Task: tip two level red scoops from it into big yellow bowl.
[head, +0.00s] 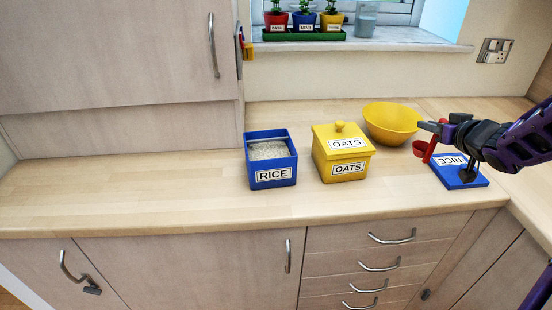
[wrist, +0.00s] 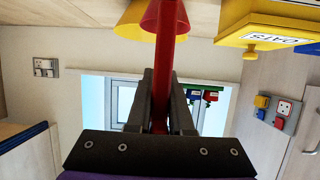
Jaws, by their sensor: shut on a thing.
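My gripper (head: 436,129) is shut on the handle of the red scoop (head: 431,149), at the right of the counter. The scoop's cup hangs near the blue RICE lid (head: 479,182) and to the right of the big yellow bowl (head: 390,124). I cannot tell whether the scoop holds rice. The open blue RICE box (head: 270,178) stands left of the middle with white rice in it. In the wrist view the red handle (wrist: 163,85) runs between my fingers (wrist: 160,105), with the yellow bowl (wrist: 130,20) behind the cup. The bowl's inside looks empty from the head view.
A lidded yellow OATS box (head: 341,150) stands between the RICE box and the bowl. A wall socket (head: 494,51) is behind. The left of the counter is clear.

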